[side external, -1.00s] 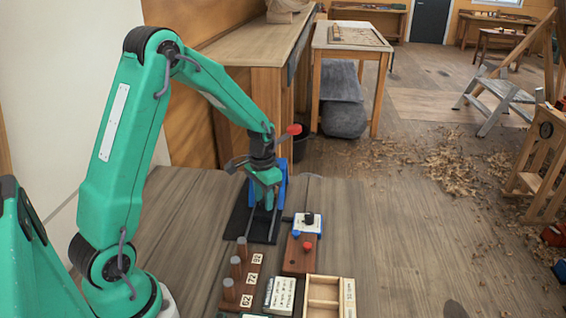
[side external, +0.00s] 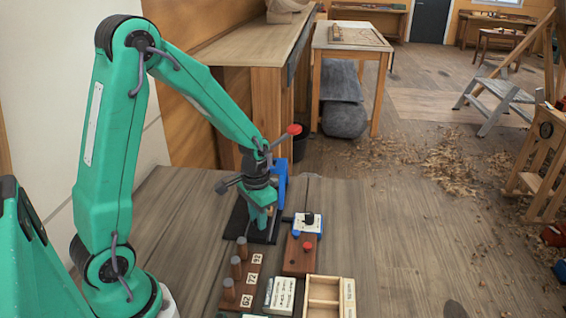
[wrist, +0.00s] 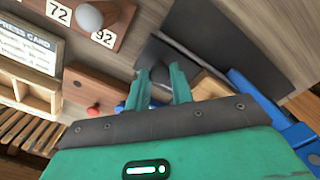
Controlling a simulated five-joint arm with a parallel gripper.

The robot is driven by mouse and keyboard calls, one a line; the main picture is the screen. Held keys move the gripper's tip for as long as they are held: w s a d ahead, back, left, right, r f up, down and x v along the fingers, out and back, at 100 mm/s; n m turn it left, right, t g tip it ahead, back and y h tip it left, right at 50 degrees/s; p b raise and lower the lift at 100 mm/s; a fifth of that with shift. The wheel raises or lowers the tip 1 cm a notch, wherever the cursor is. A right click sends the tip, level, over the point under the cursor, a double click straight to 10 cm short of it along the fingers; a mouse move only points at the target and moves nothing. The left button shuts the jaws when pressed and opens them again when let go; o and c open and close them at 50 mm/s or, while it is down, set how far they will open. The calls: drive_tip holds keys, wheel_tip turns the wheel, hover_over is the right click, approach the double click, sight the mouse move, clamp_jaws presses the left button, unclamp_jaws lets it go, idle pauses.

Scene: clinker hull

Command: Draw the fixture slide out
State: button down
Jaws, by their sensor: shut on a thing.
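The press fixture stands on the bench in the side view, with a blue frame (side external: 281,181) and a red-knobbed lever on a black base plate (side external: 237,222). My gripper (side external: 259,226) is low over the front of that plate, pointing down. In the wrist view my two green fingers (wrist: 160,84) are close together, with a dark grey part (wrist: 163,55) just beyond them. My gripper is shut on the fixture slide, which is mostly hidden by the fingers and wrist. The blue frame also shows at the right of the wrist view (wrist: 262,105).
To the right are a blue-and-white switch box (side external: 301,228) and a brown block with a red button (side external: 300,259). Nearer are a numbered peg rack (side external: 245,284), a card (side external: 281,294) and a compartment box (side external: 325,281).

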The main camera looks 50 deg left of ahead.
drive_tip(key=shift+s+d, duration=0.45)
drive_tip(key=shift+d, duration=0.15)
drive_tip(key=c, duration=1.2)
unclamp_jaws()
wheel_tip(320, 180, up, 8)
